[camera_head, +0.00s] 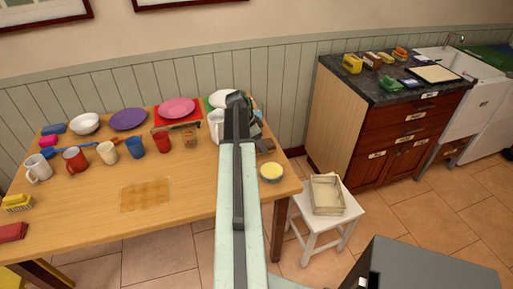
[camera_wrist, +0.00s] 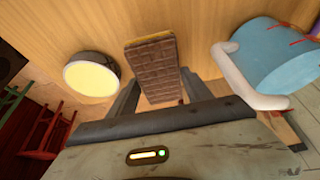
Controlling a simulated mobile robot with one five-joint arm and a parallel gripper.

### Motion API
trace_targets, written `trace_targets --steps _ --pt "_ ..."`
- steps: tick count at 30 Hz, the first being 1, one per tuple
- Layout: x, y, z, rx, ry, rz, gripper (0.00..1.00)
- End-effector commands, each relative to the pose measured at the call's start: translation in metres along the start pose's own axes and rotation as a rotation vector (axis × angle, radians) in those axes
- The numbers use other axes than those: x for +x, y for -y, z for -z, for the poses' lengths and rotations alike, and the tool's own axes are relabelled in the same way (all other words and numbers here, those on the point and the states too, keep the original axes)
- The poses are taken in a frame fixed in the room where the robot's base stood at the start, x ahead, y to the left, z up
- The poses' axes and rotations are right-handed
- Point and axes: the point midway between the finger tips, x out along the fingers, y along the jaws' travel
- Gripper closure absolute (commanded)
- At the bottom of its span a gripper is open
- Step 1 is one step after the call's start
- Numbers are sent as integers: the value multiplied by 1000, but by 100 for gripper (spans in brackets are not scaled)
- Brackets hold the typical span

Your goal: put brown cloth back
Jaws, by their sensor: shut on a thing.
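The brown cloth (camera_wrist: 152,68) shows in the wrist view as a folded slab with a grid pattern and a paler edge. My gripper (camera_wrist: 158,94) has a finger on each side of its near part and is shut on it. Bare wooden table lies around the slab in this view; I cannot tell whether the cloth touches it. In the head view, a small brown patch (camera_head: 266,146) beside my arm at the table's right end looks like the same cloth. My arm hides most of the gripper there.
A bowl with yellow contents (camera_head: 272,172) stands close by, left of the cloth in the wrist view (camera_wrist: 92,82). Several cups and plates line the table (camera_head: 190,215). A stool (camera_head: 318,222) holds a tray.

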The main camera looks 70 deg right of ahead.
Motion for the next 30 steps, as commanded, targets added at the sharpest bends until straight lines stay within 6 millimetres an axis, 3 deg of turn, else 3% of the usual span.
trace_targets --steps 5,12,23,24,26,30 --pt "2 7 2 -1 0 1 74" --pt "40 6 -9 4 0 -1 74" --pt "39 6 -10 2 0 0 74" --pt "39 6 -10 2 0 -1 36" --pt "38 6 -9 3 0 -1 20" --pt "39 6 -8 4 0 -1 20"
